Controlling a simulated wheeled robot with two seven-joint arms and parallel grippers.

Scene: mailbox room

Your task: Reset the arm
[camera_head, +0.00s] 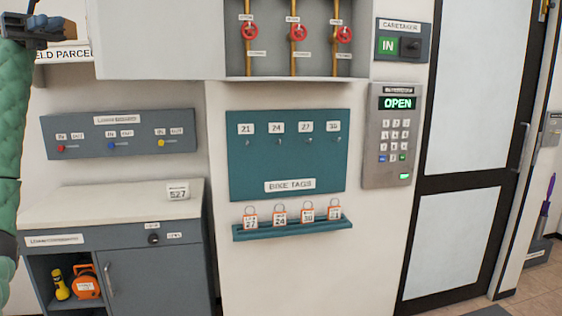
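My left arm (12,140), in a green sleeve, comes up along the left edge of the head view. My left gripper (40,30) is at the top left corner, dark and partly cut off by the frame. It is in front of a shelf labelled "...eld parcel" (65,54). I cannot tell whether its fingers are open or shut, and I see nothing held in it. My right arm and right gripper are out of view.
A keypad (392,140) reads "OPEN". An open valve cabinet (235,45) is above. A cabinet with a pale counter (100,205) stands lower left. A door (455,235) is at right.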

